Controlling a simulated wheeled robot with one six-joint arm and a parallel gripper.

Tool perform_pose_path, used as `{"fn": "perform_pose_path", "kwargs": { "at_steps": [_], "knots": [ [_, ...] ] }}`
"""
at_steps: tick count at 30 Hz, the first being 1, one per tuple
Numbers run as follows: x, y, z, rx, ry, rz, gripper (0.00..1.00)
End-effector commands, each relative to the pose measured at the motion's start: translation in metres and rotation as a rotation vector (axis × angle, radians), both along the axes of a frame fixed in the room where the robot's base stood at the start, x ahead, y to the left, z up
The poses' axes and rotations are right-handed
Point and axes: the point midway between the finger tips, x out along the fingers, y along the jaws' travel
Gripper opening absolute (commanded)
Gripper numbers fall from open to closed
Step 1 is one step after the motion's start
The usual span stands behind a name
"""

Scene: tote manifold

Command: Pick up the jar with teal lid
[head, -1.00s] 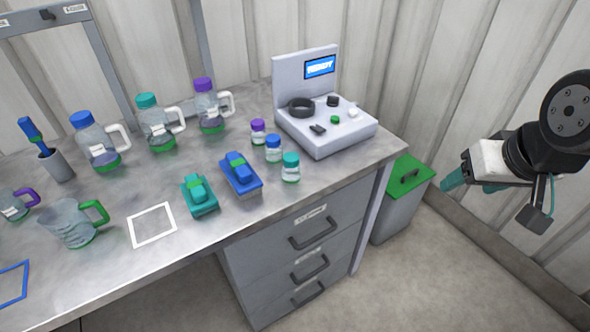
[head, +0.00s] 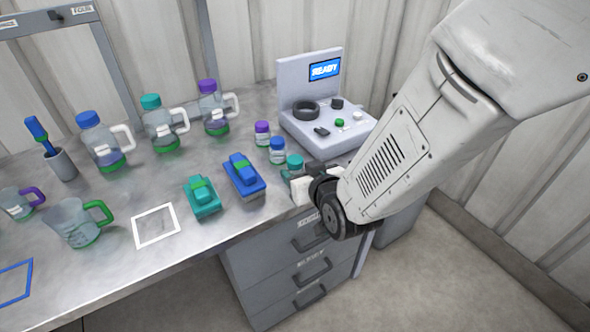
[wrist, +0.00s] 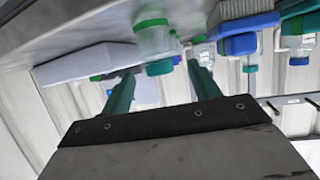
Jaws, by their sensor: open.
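The jar with teal lid (head: 295,161) stands near the front right edge of the bench, and my gripper hides its lower part in the head view. In the wrist view, which looks upside down, the jar (wrist: 154,42) shows its clear body and green bottom, with the teal lid pointing down. My gripper (head: 297,182) is at the jar from the bench's front side. Its two teal fingers (wrist: 162,75) are apart, and the jar is ahead and between them in the wrist picture. I cannot tell whether they touch it.
A blue-lidded jar (head: 277,150) and a purple-lidded jar (head: 262,134) stand just behind. A blue device (head: 243,177) and a teal device (head: 202,198) lie to the left. A console with a screen (head: 324,69) stands behind right. Handled bottles (head: 101,143) line the back.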

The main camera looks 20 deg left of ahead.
Motion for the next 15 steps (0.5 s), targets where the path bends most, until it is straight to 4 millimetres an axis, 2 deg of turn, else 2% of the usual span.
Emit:
{"fn": "perform_pose_path", "kwargs": {
  "at_steps": [9, 15],
  "knots": [
    [0.033, 0.026, -0.015, -0.001, 0.002, 0.0, 0.61],
    [0.039, 0.03, -0.018, -0.001, 0.001, 0.0, 0.61]
  ]
}}
